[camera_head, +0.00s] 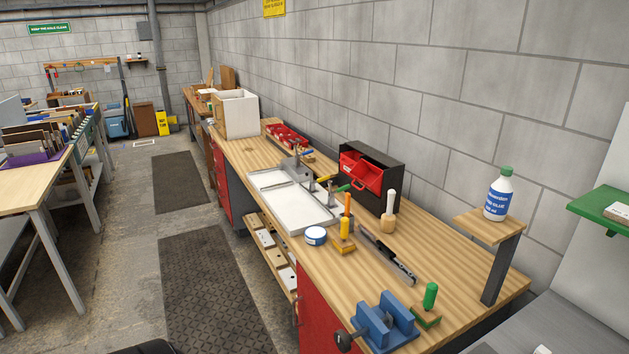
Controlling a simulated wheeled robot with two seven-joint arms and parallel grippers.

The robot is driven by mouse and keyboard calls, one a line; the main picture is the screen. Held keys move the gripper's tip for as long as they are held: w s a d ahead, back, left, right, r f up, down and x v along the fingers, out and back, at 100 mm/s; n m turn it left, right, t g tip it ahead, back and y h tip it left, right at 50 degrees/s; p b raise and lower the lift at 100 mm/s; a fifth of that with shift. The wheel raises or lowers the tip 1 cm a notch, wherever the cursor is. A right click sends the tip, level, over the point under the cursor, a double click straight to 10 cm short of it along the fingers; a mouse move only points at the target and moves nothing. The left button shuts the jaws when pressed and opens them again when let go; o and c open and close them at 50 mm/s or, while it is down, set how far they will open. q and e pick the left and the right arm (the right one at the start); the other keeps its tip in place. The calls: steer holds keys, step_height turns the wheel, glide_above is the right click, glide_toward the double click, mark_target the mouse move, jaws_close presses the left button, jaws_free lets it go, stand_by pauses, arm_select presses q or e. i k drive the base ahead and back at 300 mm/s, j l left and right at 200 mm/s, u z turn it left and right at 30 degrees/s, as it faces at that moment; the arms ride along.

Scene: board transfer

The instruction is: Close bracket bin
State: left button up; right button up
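A black bin cabinet (381,160) stands on the wooden workbench against the block wall. Its red bins (369,179) face the aisle, and at least one appears tipped out with its open top showing. I cannot read any label that tells which one is the bracket bin, and the bins' contents are too small to make out. Neither of my grippers shows in this view.
A blue vise (384,322) and a glue bottle (498,195) on a raised shelf are nearer. The matted aisle is clear.

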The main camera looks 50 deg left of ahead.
mark_target(371, 177)
steer(key=j+u, duration=1)
steer(key=i+z, duration=0.2)
